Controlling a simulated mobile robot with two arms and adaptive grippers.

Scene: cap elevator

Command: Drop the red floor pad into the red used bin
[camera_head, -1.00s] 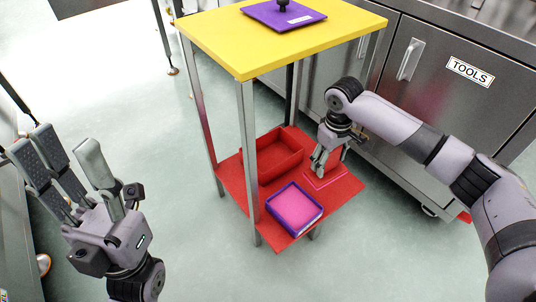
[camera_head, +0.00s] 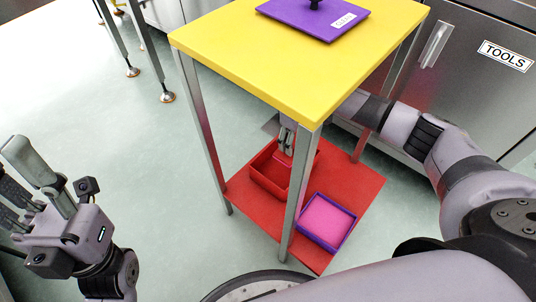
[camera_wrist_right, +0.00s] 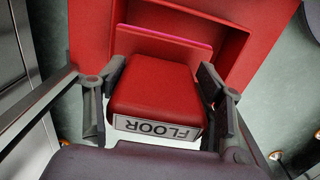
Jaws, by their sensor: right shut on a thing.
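My right gripper (camera_head: 288,135) is shut on the red floor pad (camera_head: 284,157). It holds the pad at the red bin (camera_head: 265,187) on the lower red shelf, partly hidden by a table leg. I cannot tell whether the pad touches the bin. My left gripper (camera_head: 35,190) is open and empty at the left, away from the table.
A purple tray with a pink inside (camera_head: 326,220) stands on the shelf right of the bin. The yellow tabletop (camera_head: 235,55) above carries a purple plate (camera_head: 312,18). Metal table legs (camera_head: 297,185) flank the shelf. A TOOLS cabinet (camera_head: 460,80) stands behind.

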